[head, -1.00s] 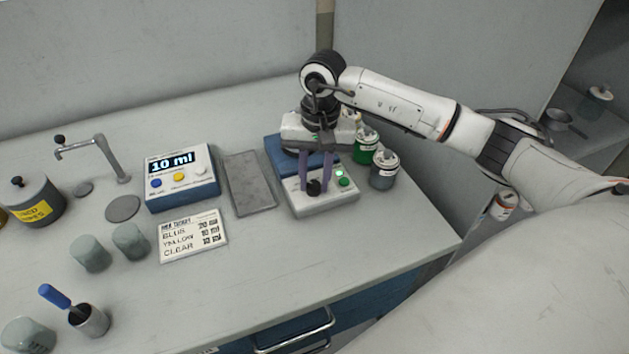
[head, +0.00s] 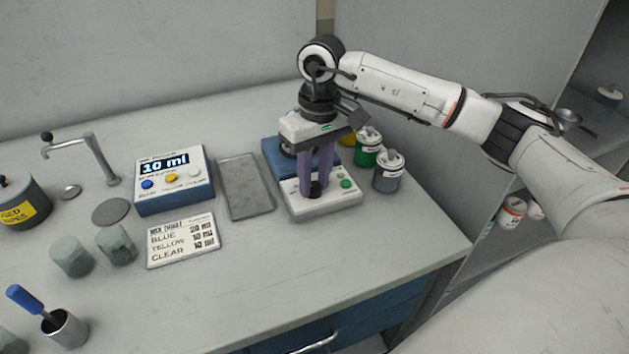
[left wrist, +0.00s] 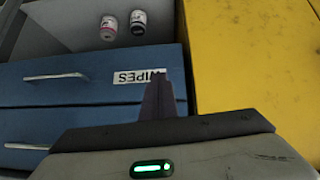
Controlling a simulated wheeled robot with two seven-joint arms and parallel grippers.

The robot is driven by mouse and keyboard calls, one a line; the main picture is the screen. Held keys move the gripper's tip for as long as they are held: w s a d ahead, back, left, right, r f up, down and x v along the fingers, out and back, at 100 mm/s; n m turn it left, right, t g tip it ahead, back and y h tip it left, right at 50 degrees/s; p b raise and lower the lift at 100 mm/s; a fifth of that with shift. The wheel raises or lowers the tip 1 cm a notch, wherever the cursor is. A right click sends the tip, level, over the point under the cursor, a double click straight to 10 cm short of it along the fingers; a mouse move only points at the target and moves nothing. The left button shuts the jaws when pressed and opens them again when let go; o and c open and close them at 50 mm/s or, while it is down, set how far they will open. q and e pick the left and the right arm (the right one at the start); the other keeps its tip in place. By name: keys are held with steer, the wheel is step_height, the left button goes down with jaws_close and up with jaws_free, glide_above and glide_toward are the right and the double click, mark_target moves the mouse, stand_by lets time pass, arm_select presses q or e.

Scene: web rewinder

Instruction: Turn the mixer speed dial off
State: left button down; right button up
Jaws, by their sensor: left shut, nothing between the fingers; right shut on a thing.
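The mixer (head: 335,203) is a white-fronted, blue-backed box near the right of the bench. Its black speed dial (head: 316,190) is on the front panel, with a green button (head: 347,183) to its right. My right gripper (head: 316,188) points down over the panel, its purple fingers shut on the dial and partly hiding it. The dial's setting cannot be read. My left gripper (left wrist: 160,100) shows only in the left wrist view, shut and empty, in front of blue drawers.
A green-labelled jar (head: 368,148) and a grey jar (head: 387,175) stand close right of the mixer. A grey tray (head: 246,188) and a dispenser reading 10 ml (head: 173,182) are to its left. The front right of the bench is clear.

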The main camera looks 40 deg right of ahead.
mark_target(317, 184)
stand_by(0.5)
steer(key=o, duration=0.9)
steer(key=shift+c, duration=0.2)
steer(key=shift+o, duration=0.9)
step_height(317, 184, up, 10)
steer(key=shift+d+r, duration=0.2)
steer(key=shift+d, duration=0.05)
steer(key=shift+r, duration=0.1)
